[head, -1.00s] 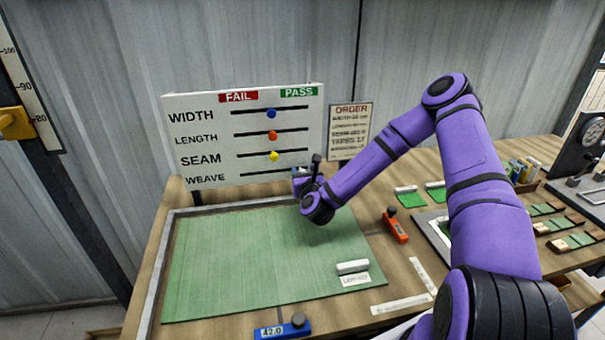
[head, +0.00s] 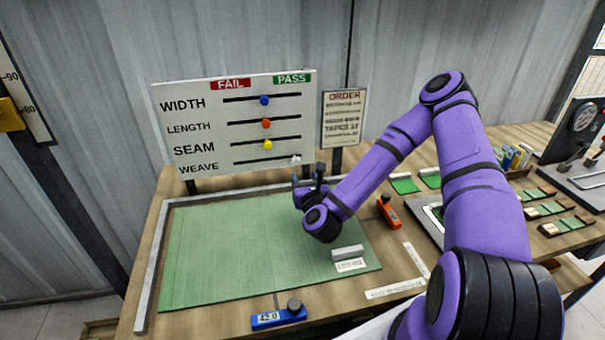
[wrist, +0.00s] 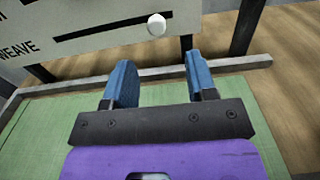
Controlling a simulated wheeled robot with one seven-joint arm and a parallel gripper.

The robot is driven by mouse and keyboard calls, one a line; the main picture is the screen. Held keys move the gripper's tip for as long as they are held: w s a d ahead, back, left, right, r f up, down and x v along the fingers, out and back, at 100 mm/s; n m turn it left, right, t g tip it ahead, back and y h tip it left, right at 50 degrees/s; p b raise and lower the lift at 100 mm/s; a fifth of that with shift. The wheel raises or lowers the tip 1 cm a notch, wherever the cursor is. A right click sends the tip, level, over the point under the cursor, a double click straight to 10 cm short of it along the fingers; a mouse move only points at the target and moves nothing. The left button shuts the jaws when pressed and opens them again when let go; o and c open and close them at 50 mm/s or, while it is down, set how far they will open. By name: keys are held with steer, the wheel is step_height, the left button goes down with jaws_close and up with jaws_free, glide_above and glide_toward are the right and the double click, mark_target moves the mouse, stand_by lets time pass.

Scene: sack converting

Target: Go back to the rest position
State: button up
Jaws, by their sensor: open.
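My gripper (wrist: 162,82) is open and empty in the wrist view, its two blue fingers apart and pointing toward the foot of the board. In the head view my gripper (head: 308,182) is over the far right part of the green sheet, in front of the board's lower right corner. The fail/pass board (head: 215,130) stands behind it. Its weave row has a white knob (head: 296,160) at the right end of the slot; this white knob also shows in the wrist view (wrist: 156,25), apart from the fingers.
The green sheet (head: 220,250) lies on the table, with a white block (head: 347,252) on it. A blue gauge (head: 279,316) is at the front edge. An orange tool (head: 389,211) lies right of the sheet. An order sign (head: 343,118) stands right of the board.

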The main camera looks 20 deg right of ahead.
steer(key=shift+s, duration=0.2)
stand_by(0.4)
steer(key=w+a+r+n+g+y, duration=0.1)
steer(key=a+r+n+g+y, duration=0.15)
steer(key=n, duration=0.75)
steer(key=a+r+n+g+y, duration=0.2)
steer(key=r+n+y, duration=0.2)
steer(key=n, duration=0.5)
steer(key=s+d+r+n+g+h, duration=0.1)
steer(key=s+r+n+g, duration=0.3)
steer(key=r+n, duration=0.45)
steer(key=s+d+r+n+g, duration=0.1)
steer(key=s+r+n, duration=0.2)
steer(key=s+r, duration=0.3)
steer(key=s+d+r+n+g+h, duration=0.1)
steer(key=s+r+n, duration=0.3)
steer(key=s, duration=0.9)
steer(key=s+d+r+n+g+h, duration=0.1)
steer(key=s+r+n+g, duration=0.1)
steer(key=s+r, duration=0.7)
steer(key=shift+s+d+n, duration=0.25)
steer(key=shift+s+n, duration=0.25)
steer(key=shift+n, duration=0.35)
